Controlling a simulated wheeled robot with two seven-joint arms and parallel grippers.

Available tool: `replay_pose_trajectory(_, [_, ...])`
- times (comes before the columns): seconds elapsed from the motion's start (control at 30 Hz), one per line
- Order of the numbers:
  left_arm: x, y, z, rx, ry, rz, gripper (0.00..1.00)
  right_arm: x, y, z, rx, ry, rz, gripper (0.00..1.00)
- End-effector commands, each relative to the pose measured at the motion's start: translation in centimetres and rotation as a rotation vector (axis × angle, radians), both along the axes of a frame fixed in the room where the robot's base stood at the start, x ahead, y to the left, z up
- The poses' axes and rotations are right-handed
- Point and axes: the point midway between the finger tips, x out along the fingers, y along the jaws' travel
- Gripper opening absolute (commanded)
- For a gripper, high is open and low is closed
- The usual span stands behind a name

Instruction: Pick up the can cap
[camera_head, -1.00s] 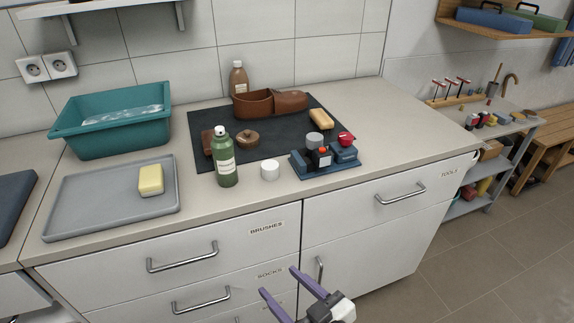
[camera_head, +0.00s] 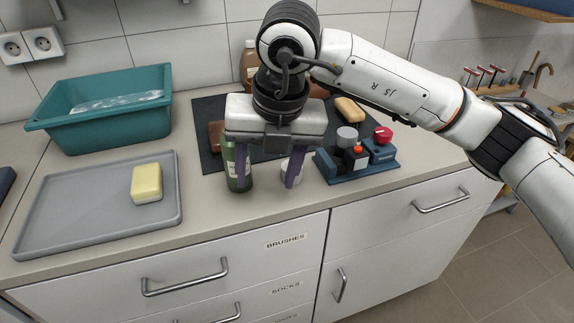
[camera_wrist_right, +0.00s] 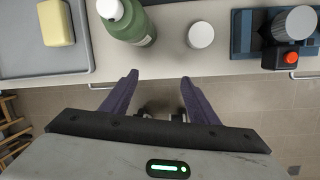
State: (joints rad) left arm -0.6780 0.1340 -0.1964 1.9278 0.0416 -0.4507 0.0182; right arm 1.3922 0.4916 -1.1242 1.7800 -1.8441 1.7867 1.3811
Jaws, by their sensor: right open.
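A small white round cap (camera_wrist_right: 200,35), which I take as the can cap, stands on the counter just right of a green bottle (camera_wrist_right: 133,28) with a white top. In the head view the white cap (camera_head: 285,166) is partly hidden behind a finger of my right gripper (camera_head: 266,183). The green bottle (camera_head: 231,168) is partly behind the other finger. The right gripper is open and empty, fingers pointing down. In the wrist view its fingertips (camera_wrist_right: 158,77) are apart from the cap and at the counter's front edge. My left gripper is out of view.
A grey tray (camera_head: 95,215) with a yellow block (camera_head: 146,183) and a teal tub (camera_head: 110,125) are at left. A blue stand (camera_head: 345,175) with a red knob is right of the cap. Drawers with handles lie below the counter edge.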

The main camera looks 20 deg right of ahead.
Motion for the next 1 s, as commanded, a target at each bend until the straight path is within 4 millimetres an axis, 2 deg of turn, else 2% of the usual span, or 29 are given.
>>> replay_pose_trajectory(0.03, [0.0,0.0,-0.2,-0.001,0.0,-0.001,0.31,1.1,-1.9,1.3,-0.064,-0.054,-0.058,0.54])
replay_pose_trajectory(0.1, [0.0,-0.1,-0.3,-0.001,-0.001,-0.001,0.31,2.1,-4.0,2.6,-0.13,-0.104,-0.125,0.54])
replay_pose_trajectory(0.23, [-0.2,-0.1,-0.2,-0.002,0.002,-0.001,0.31,3.0,-5.7,3.2,-0.182,-0.142,-0.185,0.54])
replay_pose_trajectory(0.43, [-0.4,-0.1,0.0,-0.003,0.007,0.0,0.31,4.1,-6.2,0.5,-0.185,-0.143,-0.19,0.54])
replay_pose_trajectory(0.67, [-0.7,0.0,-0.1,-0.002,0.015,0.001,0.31,4.7,-6.4,-1.2,-0.184,-0.143,-0.186,0.54])
replay_pose_trajectory(0.9, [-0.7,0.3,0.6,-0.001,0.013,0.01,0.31,5.8,-6.6,-4.5,-0.183,-0.142,-0.186,0.54])
replay_pose_trajectory(1.0, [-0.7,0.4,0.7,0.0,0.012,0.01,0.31,6.2,-6.7,-5.4,-0.182,-0.144,-0.185,0.54])
